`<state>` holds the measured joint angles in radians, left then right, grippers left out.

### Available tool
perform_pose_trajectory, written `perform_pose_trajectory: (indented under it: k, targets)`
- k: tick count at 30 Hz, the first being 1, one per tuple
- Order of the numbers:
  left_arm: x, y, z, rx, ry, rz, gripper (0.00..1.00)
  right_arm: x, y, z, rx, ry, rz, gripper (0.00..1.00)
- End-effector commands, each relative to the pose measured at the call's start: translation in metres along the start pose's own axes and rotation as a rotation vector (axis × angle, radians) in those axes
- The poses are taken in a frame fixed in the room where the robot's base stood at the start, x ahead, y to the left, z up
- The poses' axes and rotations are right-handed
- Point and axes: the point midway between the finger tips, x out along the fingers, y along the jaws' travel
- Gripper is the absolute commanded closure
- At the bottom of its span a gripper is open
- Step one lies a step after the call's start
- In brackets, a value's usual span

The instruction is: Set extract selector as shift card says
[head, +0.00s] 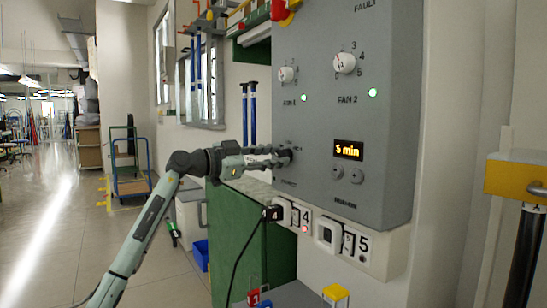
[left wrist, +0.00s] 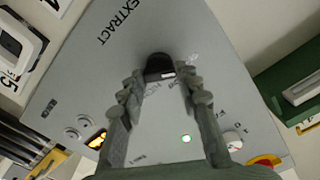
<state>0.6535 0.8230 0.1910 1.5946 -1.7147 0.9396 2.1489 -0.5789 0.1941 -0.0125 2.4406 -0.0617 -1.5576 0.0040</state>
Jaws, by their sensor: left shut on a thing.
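The extract selector is a black knob (head: 289,154) at the lower left of the grey control panel (head: 390,110). My left gripper (head: 281,158) reaches it from the left and is shut on it. In the left wrist view the knob (left wrist: 160,62) sits between the two fingertips (left wrist: 160,75), with a pale mark on its near edge. The word EXTRACT stands beside it on the panel. The scale marks around the knob are mostly hidden or too small to read. No shift card can be made out. My right gripper is not in view.
Above are the white fan 1 knob (head: 287,74) and fan 2 knob (head: 344,63), with lit green lamps. An orange display (head: 348,150) reads 5 min, above two round buttons. Sockets numbered 4 and 5 (head: 341,239) are below. A green cabinet (head: 245,225) stands under the arm.

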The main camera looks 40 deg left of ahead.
Motion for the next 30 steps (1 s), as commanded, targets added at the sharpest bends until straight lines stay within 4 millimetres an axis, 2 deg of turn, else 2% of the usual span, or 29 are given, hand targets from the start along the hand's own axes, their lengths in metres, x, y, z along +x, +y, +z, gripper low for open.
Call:
perform_pose_trajectory:
  k: [11, 17, 30]
  targets:
    - [0.0, 0.0, -0.001, 0.046, -0.001, 0.001, 0.96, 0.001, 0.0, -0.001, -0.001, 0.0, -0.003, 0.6]
    - [0.0, 0.0, -0.001, 0.161, -0.003, 0.002, 0.96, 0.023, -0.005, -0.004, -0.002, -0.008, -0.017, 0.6]
    - [0.0, 0.001, 0.0, 0.566, -0.004, 0.002, 0.96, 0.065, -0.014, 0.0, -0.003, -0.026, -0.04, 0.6]
